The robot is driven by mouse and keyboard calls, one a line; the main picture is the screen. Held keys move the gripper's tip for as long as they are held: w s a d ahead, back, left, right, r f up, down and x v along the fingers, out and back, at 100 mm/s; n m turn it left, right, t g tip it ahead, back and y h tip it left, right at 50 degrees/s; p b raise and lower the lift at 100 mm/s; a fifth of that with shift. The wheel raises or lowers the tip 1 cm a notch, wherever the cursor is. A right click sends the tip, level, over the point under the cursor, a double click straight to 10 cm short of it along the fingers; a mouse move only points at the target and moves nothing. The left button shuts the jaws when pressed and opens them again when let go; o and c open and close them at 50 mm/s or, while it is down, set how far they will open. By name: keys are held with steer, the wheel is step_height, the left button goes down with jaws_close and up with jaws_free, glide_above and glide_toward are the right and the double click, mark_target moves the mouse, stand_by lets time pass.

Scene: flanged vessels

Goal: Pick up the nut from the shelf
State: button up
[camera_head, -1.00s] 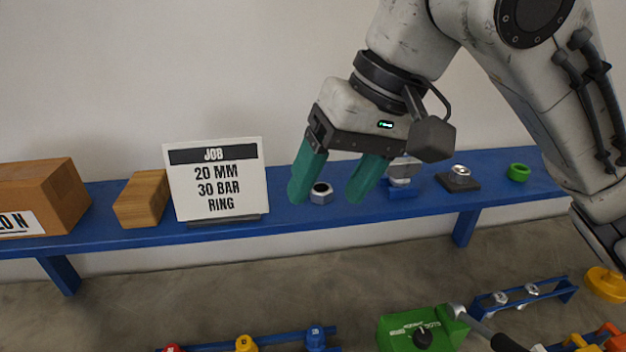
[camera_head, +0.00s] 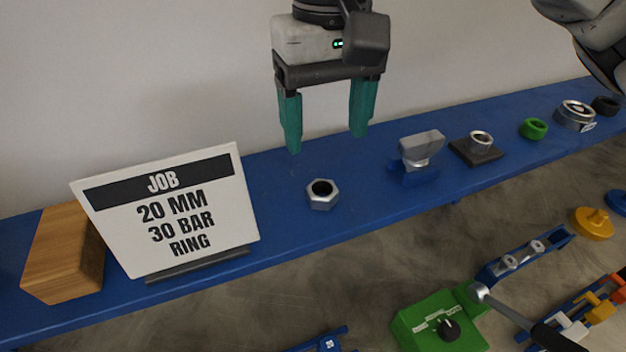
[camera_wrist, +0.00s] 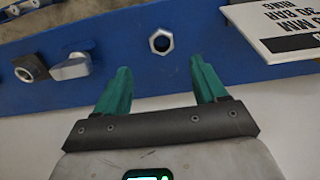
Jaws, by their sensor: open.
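A silver hexagonal nut (camera_head: 322,195) with a dark hole lies flat on the blue shelf (camera_head: 275,225), to the right of the job sign. My gripper (camera_head: 327,142) is open and empty, its two green fingers pointing down above the shelf, higher than the nut and apart from it. In the wrist view the nut (camera_wrist: 161,41) lies beyond the fingertips of my gripper (camera_wrist: 160,76), in line with the gap between them. Nothing hides the nut in either view.
The job sign (camera_head: 168,210) reads 20 MM 30 BAR RING, with a wooden block (camera_head: 66,255) to its left. A grey piece on a blue stand (camera_head: 421,150), a ring on a dark plate (camera_head: 479,145) and a green ring (camera_head: 534,128) stand to the right. The shelf around the nut is clear.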

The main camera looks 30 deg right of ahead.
mark_target(322, 188)
steer(key=f, duration=0.9)
steer(key=shift+a+p, duration=0.2)
steer(key=shift+p, duration=0.1)
steer(key=shift+c, duration=0.4)
steer(key=c, duration=1.1)
